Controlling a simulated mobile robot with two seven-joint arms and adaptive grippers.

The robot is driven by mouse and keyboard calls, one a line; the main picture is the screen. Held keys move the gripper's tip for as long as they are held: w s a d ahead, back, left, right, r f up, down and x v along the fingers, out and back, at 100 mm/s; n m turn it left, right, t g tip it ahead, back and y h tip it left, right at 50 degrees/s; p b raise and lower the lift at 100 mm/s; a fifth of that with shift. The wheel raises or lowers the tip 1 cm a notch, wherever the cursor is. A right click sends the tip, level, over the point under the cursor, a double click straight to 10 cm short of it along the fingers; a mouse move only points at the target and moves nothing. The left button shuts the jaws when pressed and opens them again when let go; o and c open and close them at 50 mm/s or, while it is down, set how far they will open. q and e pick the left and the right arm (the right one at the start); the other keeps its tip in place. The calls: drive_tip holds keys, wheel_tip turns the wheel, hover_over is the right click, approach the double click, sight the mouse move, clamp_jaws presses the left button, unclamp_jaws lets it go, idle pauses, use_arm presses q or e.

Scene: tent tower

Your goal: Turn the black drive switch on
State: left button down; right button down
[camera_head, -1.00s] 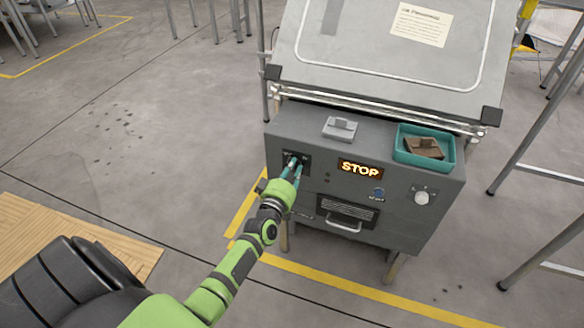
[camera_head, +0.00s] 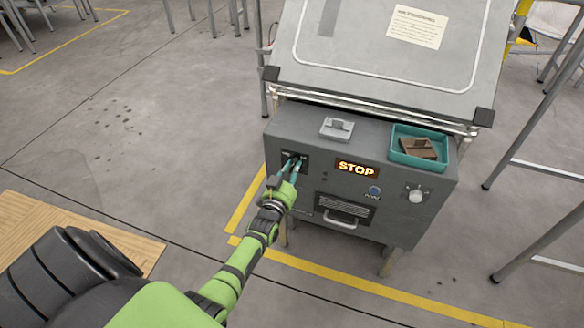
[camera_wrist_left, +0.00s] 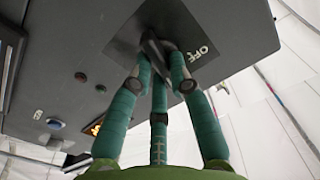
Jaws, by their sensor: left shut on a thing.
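The black drive switch (camera_wrist_left: 154,45) is on a dark plate on the grey control box. The plate (camera_head: 301,159) is at the left of the box's front in the head view. An "OFF" label shows beside the switch in the left wrist view. My left gripper (camera_head: 291,164) has its teal fingers closed around the switch lever. These fingers (camera_wrist_left: 160,70) hide part of the switch, so its exact position cannot be told. The lit display (camera_head: 357,168) reads "STOP". My right gripper is not in view.
The box (camera_head: 300,127) carries a grey block (camera_head: 337,128) and a teal tray (camera_head: 440,161) with a brown object. A blue button (camera_head: 375,190), a white knob (camera_head: 416,196) and a drawer handle (camera_head: 341,224) are on the front. Metal frames stand at right.

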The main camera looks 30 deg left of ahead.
use_arm(q)
drive_tip(key=shift+f+m, duration=0.2)
drive_tip(key=shift+m, duration=2.9)
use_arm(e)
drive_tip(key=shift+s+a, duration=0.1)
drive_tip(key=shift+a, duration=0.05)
use_arm(q)
drive_tip(key=c, duration=1.1)
unclamp_jaws()
drive_tip(key=shift+c, duration=0.2)
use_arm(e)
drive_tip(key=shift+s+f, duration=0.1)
